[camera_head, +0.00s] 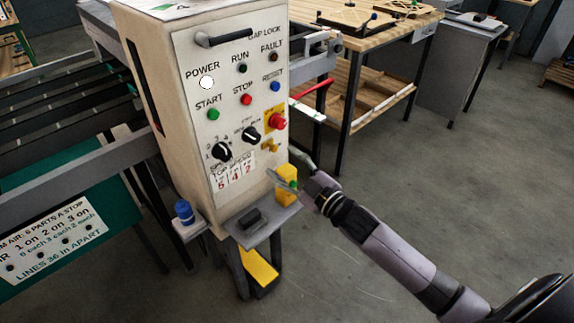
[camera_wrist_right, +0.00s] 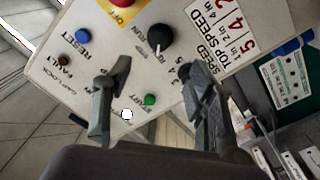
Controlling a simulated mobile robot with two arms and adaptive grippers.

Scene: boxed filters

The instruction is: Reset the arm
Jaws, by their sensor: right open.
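My right arm reaches in from the lower right in the head view, and its gripper (camera_head: 292,172) is beside the lower right edge of the cream control box (camera_head: 190,110). In the right wrist view my right gripper (camera_wrist_right: 155,72) is open, its two fingers apart with nothing between them. The box's panel lies in front of the fingers, with the black selector knob (camera_wrist_right: 160,38) and green START button (camera_wrist_right: 150,100) showing. I cannot tell whether a finger touches the panel. My left gripper is in neither view.
A small shelf (camera_head: 262,232) juts out below the box, with a yellow object (camera_head: 286,197) near my right gripper. A blue-capped item (camera_head: 184,212) stands at the left. A wooden table (camera_head: 372,45) stands behind. The floor at right (camera_head: 480,170) is clear.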

